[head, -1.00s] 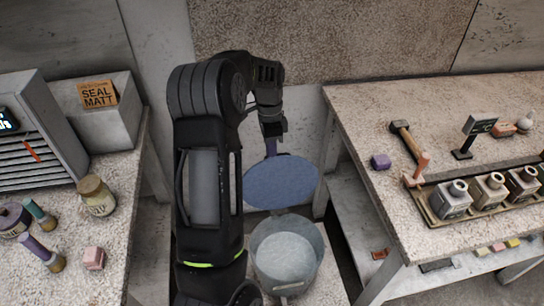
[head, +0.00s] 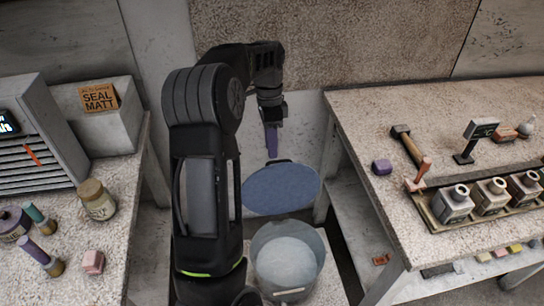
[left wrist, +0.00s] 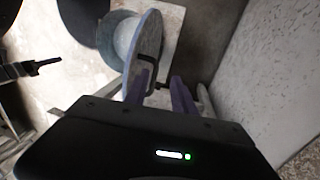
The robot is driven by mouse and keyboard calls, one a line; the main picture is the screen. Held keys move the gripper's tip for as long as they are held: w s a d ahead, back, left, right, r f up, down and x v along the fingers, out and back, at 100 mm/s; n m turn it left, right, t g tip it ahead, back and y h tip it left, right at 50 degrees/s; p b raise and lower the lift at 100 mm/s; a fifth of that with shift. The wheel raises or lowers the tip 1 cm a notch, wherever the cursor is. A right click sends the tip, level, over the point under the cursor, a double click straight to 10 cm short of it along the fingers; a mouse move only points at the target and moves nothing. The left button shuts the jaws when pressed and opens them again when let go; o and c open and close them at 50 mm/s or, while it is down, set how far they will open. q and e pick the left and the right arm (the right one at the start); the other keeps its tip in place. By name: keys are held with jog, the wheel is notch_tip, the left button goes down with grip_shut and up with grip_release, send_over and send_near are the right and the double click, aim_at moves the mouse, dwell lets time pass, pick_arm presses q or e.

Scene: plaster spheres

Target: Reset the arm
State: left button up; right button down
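My left gripper (head: 271,140) points down above the bucket lid in the head view, empty. In the left wrist view, its two purple fingers (left wrist: 158,92) stand apart. The round blue-grey lid (head: 281,190) stands tilted up above the bucket's mouth; how it is supported is hidden. Its dark handle (left wrist: 148,72) shows near the fingers in the left wrist view, and I cannot tell whether they touch. The grey metal bucket (head: 288,288) stands below, holding pale contents.
The left bench carries a grey box (head: 105,125), a jar (head: 97,201) and a pink block (head: 93,262). The right table (head: 360,110) holds a mallet (head: 407,145), a purple block (head: 381,167) and a rack of several bottles (head: 453,205). A wall stands behind the bucket.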

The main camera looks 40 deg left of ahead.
pick_arm(q)
jog(key=shift+w+a+r+p, duration=0.1)
jog(key=shift+r+p, duration=0.1)
jog(key=shift+r, duration=0.45)
jog(key=shift+w+a+r+p, duration=0.1)
jog(key=shift+r+p, duration=0.05)
jog(key=shift+r, duration=0.45)
jog(key=shift+d+f, duration=0.1)
